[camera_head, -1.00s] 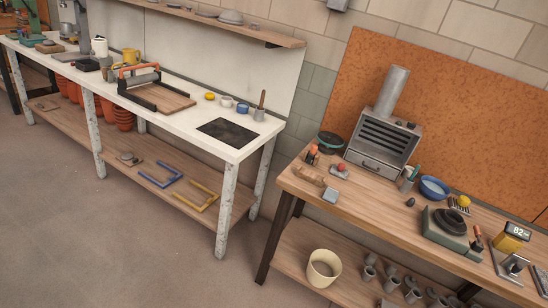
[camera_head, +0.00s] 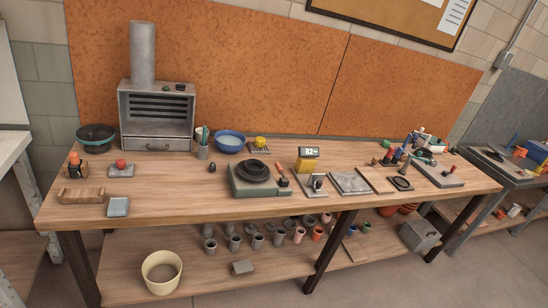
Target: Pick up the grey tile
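Several flat grey pieces lie on the wooden workbench (camera_head: 225,210). A small blue-grey square tile (camera_head: 118,207) lies near the bench's front left edge with nothing on it. A larger mottled grey square slab (camera_head: 350,182) lies right of the middle. A grey plate (camera_head: 114,174) at the left has a red ball (camera_head: 121,163) on it. I cannot tell for certain which one is the grey tile. My gripper is not in view.
A wooden block (camera_head: 82,196) sits left of the blue-grey tile. A small grey oven (camera_head: 157,118), blue bowl (camera_head: 230,141) and green-grey wheel device (camera_head: 258,183) stand on the bench. The lower shelf holds cups and a cream bucket (camera_head: 162,271). Bench top right of the tile is clear.

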